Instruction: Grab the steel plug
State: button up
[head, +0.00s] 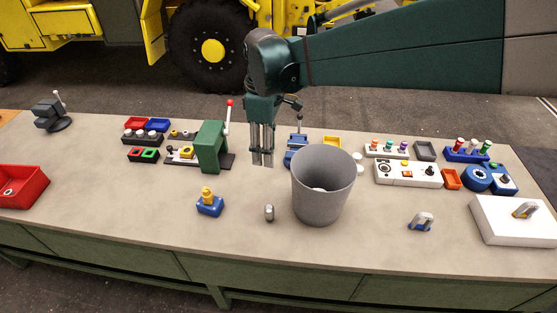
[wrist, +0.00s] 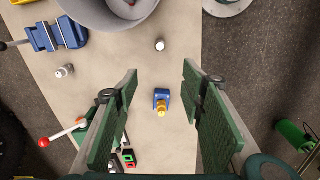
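The steel plug (head: 269,212) looks like a small grey upright cylinder with a rounded top. It stands on the bench near the front, left of the grey bin. In the wrist view the plug (wrist: 159,45) shows beyond the open fingertips, near the top centre. My gripper (head: 262,162) hangs above the bench, behind the plug in the head view, pointing down. Its fingers (wrist: 160,75) are wide apart with nothing between them. A second small metal piece (wrist: 65,71) stands near the blue vise in the wrist view; I cannot tell what it is.
The grey bin (head: 322,190) stands close to the plug's right. A blue block with a yellow top (head: 209,204) is to its left. A green press (head: 211,147) with a red-knobbed lever and a blue vise (wrist: 66,33) stand farther back. The bench front is mostly clear.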

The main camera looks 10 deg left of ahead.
send_over(269, 207)
notch_tip(269, 207, down, 22)
jog(key=shift+f, duration=0.2)
jog(key=shift+f, duration=0.15)
jog(key=shift+f, duration=1.15)
jog(key=shift+f, duration=0.15)
jog(key=shift+f+b, duration=0.3)
jog(key=shift+f, duration=2.15)
jog(key=shift+c, duration=0.5)
jog(key=c, duration=1)
